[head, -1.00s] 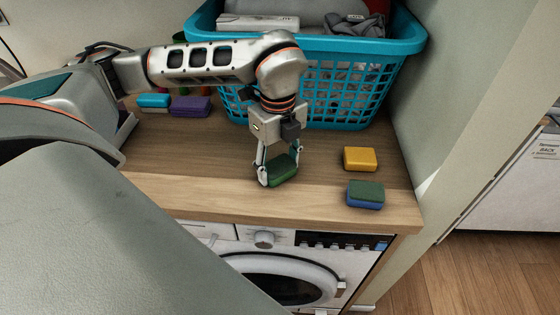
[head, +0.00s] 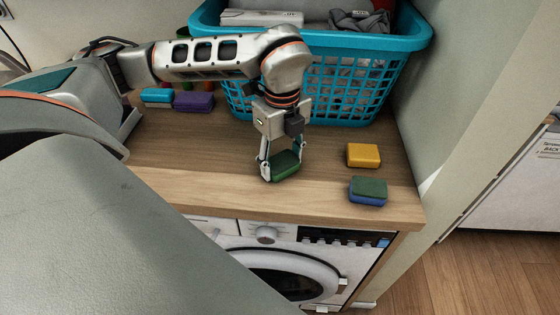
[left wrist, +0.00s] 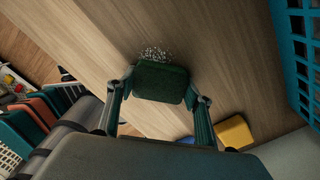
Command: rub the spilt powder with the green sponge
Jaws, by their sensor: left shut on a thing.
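The green sponge (head: 287,163) is held between the fingers of my left gripper (head: 283,169), low over the wooden countertop (head: 230,160). In the left wrist view the green sponge (left wrist: 161,83) sits between both fingertips of the left gripper (left wrist: 160,95). The spilt powder (left wrist: 155,53), a small patch of pale specks, shows on the wood right at the sponge's far edge. The sponge may cover part of it. I cannot make out the powder in the head view. I cannot tell whether the sponge touches the wood. My right gripper is not in view.
A yellow sponge (head: 363,155) and a blue sponge with a green top (head: 368,191) lie to the right. A teal laundry basket (head: 352,90) stands behind. Purple (head: 194,102) and light-blue (head: 157,96) sponges lie at the back left. A washing machine (head: 290,270) is below the counter's front edge.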

